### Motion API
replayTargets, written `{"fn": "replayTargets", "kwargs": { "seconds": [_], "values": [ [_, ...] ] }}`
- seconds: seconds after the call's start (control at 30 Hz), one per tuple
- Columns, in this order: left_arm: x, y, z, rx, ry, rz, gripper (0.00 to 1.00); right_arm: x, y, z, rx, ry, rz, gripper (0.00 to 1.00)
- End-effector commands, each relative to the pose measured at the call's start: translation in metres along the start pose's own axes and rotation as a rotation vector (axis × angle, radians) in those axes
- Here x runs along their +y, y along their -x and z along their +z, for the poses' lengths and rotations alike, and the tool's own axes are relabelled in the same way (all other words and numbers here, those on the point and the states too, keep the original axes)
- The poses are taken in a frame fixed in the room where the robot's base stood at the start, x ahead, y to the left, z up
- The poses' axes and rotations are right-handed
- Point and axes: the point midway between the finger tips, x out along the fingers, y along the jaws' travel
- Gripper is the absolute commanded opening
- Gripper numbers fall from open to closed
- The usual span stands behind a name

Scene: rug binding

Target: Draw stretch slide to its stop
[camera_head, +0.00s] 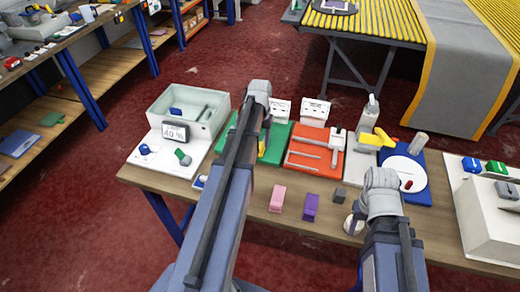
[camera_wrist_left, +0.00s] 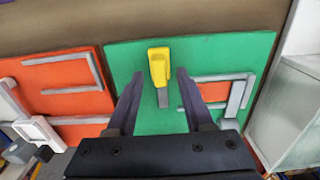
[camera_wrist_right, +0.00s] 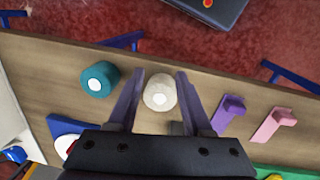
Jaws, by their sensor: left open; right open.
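A green board (camera_head: 276,138) and a red board (camera_head: 308,153) lie side by side on the table; I cannot tell which carries the stretch slide. The green board has an upright yellow handle (camera_wrist_left: 159,68) with a grey stem and a grey bracket (camera_wrist_left: 232,92). The red board has grey rails (camera_head: 304,161) and a pale block (camera_head: 337,138). My left gripper (camera_wrist_left: 158,96) is open over the green board, the handle between and beyond its fingertips; my arm hides much of this in the head view. My right gripper (camera_wrist_right: 160,80) is open above a cream roll (camera_wrist_right: 159,93).
A pink block (camera_head: 277,198) and a purple block (camera_head: 311,207) stand near the front edge. A teal roll (camera_wrist_right: 97,80) is beside the cream roll. A glass-sided tray (camera_head: 188,112) is at left. A blue board with a white disc (camera_head: 403,172) is at right.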

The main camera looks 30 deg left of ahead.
Motion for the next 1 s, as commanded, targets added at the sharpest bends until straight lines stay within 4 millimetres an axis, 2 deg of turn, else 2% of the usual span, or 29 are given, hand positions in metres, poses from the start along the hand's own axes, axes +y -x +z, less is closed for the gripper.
{"fn": "replayTargets", "kwargs": {
  "seconds": [0.03, 0.1, 0.47, 0.9, 0.93, 1.0],
  "values": [
    [0.0001, -0.0114, 0.0000, 0.000, 0.000, 0.000, 0.53, -0.0011, -0.0114, -0.0007, 0.000, 0.000, 0.000, 0.50],
    [0.0001, -0.0158, 0.0000, 0.000, 0.000, 0.000, 0.53, -0.0015, -0.0157, -0.0009, 0.000, 0.000, 0.000, 0.50],
    [0.0001, -0.0169, 0.0000, 0.000, 0.000, 0.000, 0.53, -0.0016, -0.0168, -0.0010, 0.000, 0.000, 0.000, 0.50],
    [0.0000, -0.0169, 0.0000, 0.000, 0.000, 0.000, 0.03, -0.0016, -0.0168, -0.0010, 0.000, 0.000, 0.000, 0.50],
    [0.0000, -0.0169, 0.0000, 0.000, 0.000, 0.000, 0.00, -0.0016, -0.0168, -0.0010, 0.000, 0.000, 0.000, 0.50],
    [0.0000, -0.0169, 0.0000, 0.000, 0.000, 0.000, 0.00, -0.0016, -0.0168, -0.0010, 0.000, 0.000, 0.000, 0.50]
  ]
}}
